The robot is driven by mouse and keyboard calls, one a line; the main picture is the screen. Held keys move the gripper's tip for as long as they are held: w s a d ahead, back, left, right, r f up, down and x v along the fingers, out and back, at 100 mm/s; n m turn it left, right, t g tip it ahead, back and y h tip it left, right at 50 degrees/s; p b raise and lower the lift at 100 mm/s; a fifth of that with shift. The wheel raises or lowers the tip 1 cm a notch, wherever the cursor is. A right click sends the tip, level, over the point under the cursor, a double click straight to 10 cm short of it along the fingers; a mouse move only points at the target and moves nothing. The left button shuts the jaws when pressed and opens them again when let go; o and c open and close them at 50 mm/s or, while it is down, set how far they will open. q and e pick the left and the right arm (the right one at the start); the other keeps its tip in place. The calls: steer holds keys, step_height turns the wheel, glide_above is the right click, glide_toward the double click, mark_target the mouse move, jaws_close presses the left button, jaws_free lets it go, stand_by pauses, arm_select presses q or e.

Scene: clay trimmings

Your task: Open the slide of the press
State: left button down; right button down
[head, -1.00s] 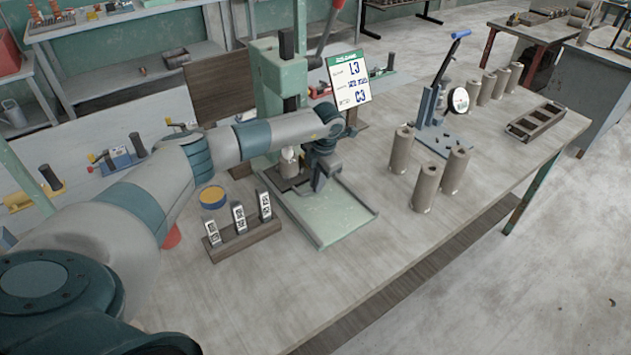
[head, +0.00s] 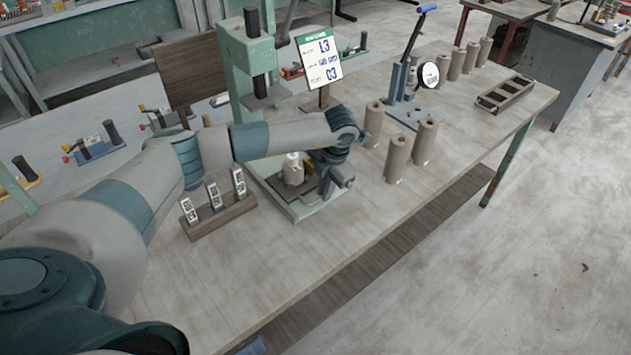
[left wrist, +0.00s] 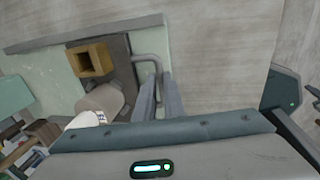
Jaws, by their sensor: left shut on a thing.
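The green press (head: 235,75) stands on the table with its dark ram (head: 262,88) raised. Its dark slide (head: 285,190) lies out over the pale green tray (head: 305,212), in front of the column. A pale cylindrical piece (head: 293,172) sits on the slide. In the left wrist view, the slide (left wrist: 118,48) carries a brown square hollow block (left wrist: 90,59) and a beige cylinder (left wrist: 103,98). My left gripper (head: 330,188) is at the slide's front end, shut on its grey bar handle (left wrist: 150,60); the fingers (left wrist: 160,95) show there. My right gripper is not in view.
A wooden rack with three marked tags (head: 215,215) stands left of the tray. A sign (head: 318,58) stands behind. Beige cylinders (head: 397,155) and a lever tool (head: 405,85) stand to the right. The front of the table (head: 300,265) is clear.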

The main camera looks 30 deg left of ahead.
arm_select(q)
steer(key=shift+s+d, duration=0.2)
steer(key=shift+d, duration=0.3)
steer(key=shift+s+d, duration=0.2)
steer(key=shift+d, duration=0.3)
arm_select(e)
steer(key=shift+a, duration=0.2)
arm_select(q)
steer(key=c, duration=1.8)
jaws_free()
steer(key=shift+c, duration=0.2)
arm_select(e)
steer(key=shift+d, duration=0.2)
arm_select(q)
steer(key=shift+r, duration=0.15)
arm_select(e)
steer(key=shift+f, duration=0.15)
